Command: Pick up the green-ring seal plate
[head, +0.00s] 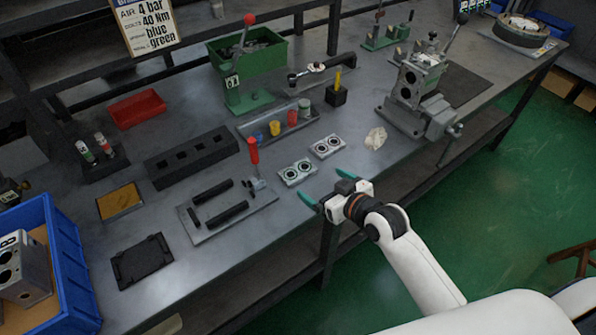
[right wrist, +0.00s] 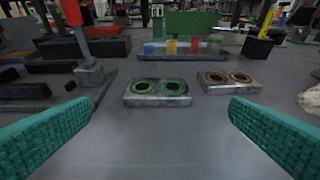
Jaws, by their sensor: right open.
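The green-ring seal plate (head: 298,173) is a small grey block with two green-ringed holes, lying flat on the bench near its front edge. In the right wrist view it (right wrist: 157,101) lies ahead, a little left of centre between the fingers. A similar plate with brownish rings (right wrist: 229,82) lies just right of and behind it; in the head view this second plate (head: 327,147) also shows. My right gripper (head: 325,187) has green fingers spread wide, empty, at the bench's front edge, short of the green-ring plate and not touching it. My left gripper is not in view.
A fixture plate (head: 229,207) with black bars and a red-handled clamp (head: 254,158) stands left of the plates. Behind them is a tray of coloured cups (head: 276,128). A crumpled pale cloth (head: 376,138) lies to the right. Bench between gripper and plate is clear.

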